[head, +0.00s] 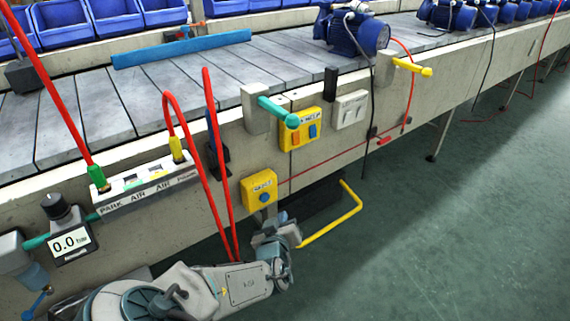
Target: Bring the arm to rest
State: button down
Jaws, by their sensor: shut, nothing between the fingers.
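My arm (240,286) reaches in from the bottom left, low in front of the conveyor side. Its far end, with my gripper (284,217), is small and partly hidden by my own links; it looks shut and empty. It is below the yellow box with a blue button (260,190), close to the lower ends of the red hoses. I cannot tell whether it touches the hoses.
A yellow bent bar (341,218) stands out just right of my arm's end. Red hoses (216,180) hang in front of the conveyor (225,92). A green-knobbed lever (279,112) and a gauge (70,243) stick out. The green floor (440,235) at right is clear.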

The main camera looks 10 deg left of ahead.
jog(key=d+r+m+g+h+p, duration=0.1)
jog(key=d+r+m+g+p, duration=0.4)
jog(key=d+r+g+p, duration=0.45)
jog(key=s+d+r+p, duration=0.5)
jog(key=r+p, duration=0.3)
jog(key=r, duration=0.5)
jog(key=s+d+r+m+g+p, duration=0.1)
jog(key=s+d+r+p, duration=0.5)
jog(key=r, duration=0.7)
jog(key=s+d+r+m+g+p, duration=0.1)
jog(key=s+d+r+p, duration=0.5)
jog(key=r+p, duration=0.5)
jog(key=d+r, duration=0.2)
jog(key=shift+d+h, duration=0.3)
jog(key=shift+a, duration=0.1)
